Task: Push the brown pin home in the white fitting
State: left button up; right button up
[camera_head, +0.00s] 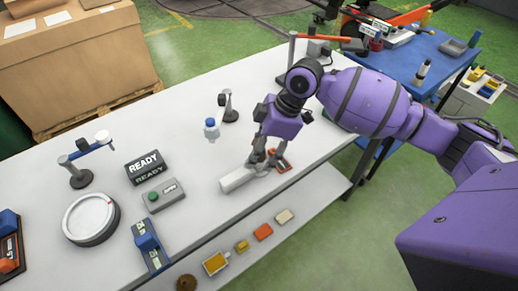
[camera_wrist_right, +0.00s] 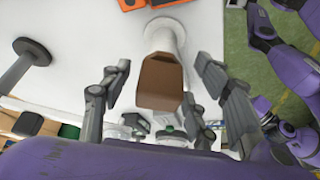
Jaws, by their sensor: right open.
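In the right wrist view, the brown pin (camera_wrist_right: 160,84) is a block-like piece between the two fingers of my right gripper (camera_wrist_right: 162,74), with gaps on both sides. Beyond it is the white fitting (camera_wrist_right: 166,35), with a round flange; its junction with the pin is hidden by the pin. In the head view, my right gripper (camera_head: 264,161) is low over the table at the end of a white piece (camera_head: 238,179), which seems to be the fitting. I cannot make out the pin there. My right gripper is open. My left gripper is not in view.
On the white table (camera_head: 205,170), an orange-and-dark item (camera_head: 282,161) lies close right of my gripper. A small stand (camera_head: 230,115), a blue-capped bottle (camera_head: 211,130), a READY sign (camera_head: 143,166) and a green-button box (camera_head: 163,195) stand to the left. A cardboard box (camera_head: 75,55) is behind.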

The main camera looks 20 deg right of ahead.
jog(key=w+v, duration=0.1)
jog(key=v, duration=1)
jog(key=shift+s+d+r, duration=0.2)
jog(key=shift+s+r, duration=0.2)
jog(key=shift+s, duration=0.1)
jog(key=shift+f, duration=0.1)
